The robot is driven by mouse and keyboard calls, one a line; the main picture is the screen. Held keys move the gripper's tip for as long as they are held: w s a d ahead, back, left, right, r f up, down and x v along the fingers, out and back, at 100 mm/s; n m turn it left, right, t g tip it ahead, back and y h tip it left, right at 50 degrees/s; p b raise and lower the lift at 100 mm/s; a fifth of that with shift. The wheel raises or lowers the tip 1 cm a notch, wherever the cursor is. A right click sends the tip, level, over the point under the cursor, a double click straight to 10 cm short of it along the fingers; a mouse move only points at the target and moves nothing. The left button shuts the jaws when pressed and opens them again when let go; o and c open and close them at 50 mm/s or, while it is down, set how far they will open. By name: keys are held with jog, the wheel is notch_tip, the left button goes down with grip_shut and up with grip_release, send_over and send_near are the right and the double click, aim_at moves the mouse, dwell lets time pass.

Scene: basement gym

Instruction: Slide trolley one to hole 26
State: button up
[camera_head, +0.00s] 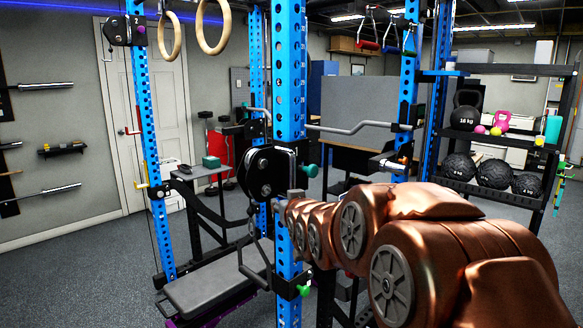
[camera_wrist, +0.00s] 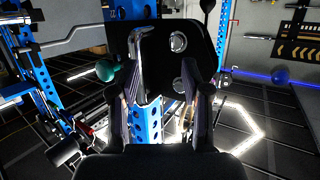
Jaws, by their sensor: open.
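A black trolley plate with round pulleys (camera_head: 265,172) sits on the near blue upright (camera_head: 290,70) at middle height; I cannot read a number on it. A teal knob (camera_head: 311,170) sticks out to its right. Another black trolley (camera_head: 124,30), marked 2, is high on the left upright. In the wrist view the black plate (camera_wrist: 175,45) with silver bolts is straight ahead, with the teal knob (camera_wrist: 106,70) at its left. My gripper (camera_wrist: 163,98) is open, its fingers apart in front of the plate and upright; contact cannot be told. Hole numbers are not legible.
A grey bench (camera_head: 215,285) lies inside the rack at lower left. A bracket with a green knob (camera_head: 304,290) is lower on the near upright. Gym rings (camera_head: 212,28) hang above. A shelf with black balls (camera_head: 494,174) stands at right. Open floor lies at left.

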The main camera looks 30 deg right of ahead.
jog(key=t+h, duration=0.2)
send_near(292, 168)
jog(key=x, duration=0.3)
jog(key=shift+p+x, duration=1.3)
jog(key=shift+x, duration=2.15)
jog(key=shift+w+d+f, duration=0.15)
jog(key=shift+w+d, duration=0.1)
jog(key=shift+w, duration=0.3)
jog(key=shift+c, duration=0.3)
grip_shut()
